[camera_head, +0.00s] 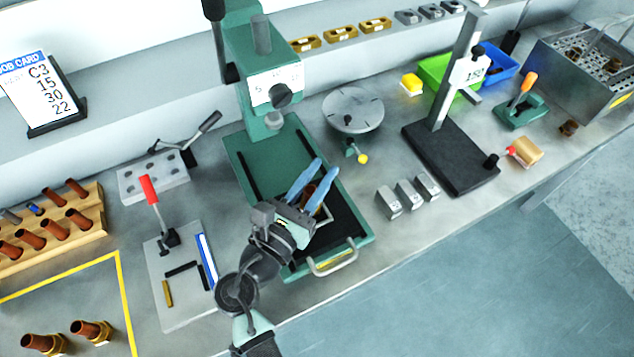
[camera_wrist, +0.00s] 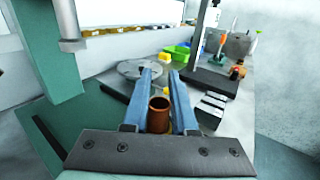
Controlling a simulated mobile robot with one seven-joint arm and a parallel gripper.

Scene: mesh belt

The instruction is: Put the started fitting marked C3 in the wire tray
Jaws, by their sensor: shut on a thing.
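My gripper (camera_head: 326,166) has two blue fingers and is over the green press bed. It is shut on a copper-brown tubular fitting (camera_wrist: 158,115), which shows between the fingers in the wrist view; in the head view it is mostly hidden. No C3 mark can be read on it. A pale frame shows under the fingers on the bed, and a looped metal handle (camera_head: 332,258) is at the bed's front edge. I cannot tell whether these belong to the wire tray.
The green press column (camera_head: 250,70) rises behind my gripper. A job card (camera_head: 38,92) lists C3, 15, 30, 22. A round plate (camera_head: 353,108), steel blocks (camera_head: 408,194), a height stand (camera_head: 452,158) and a perforated metal bin (camera_head: 585,70) are to the right. A tube rack (camera_head: 50,228) is left.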

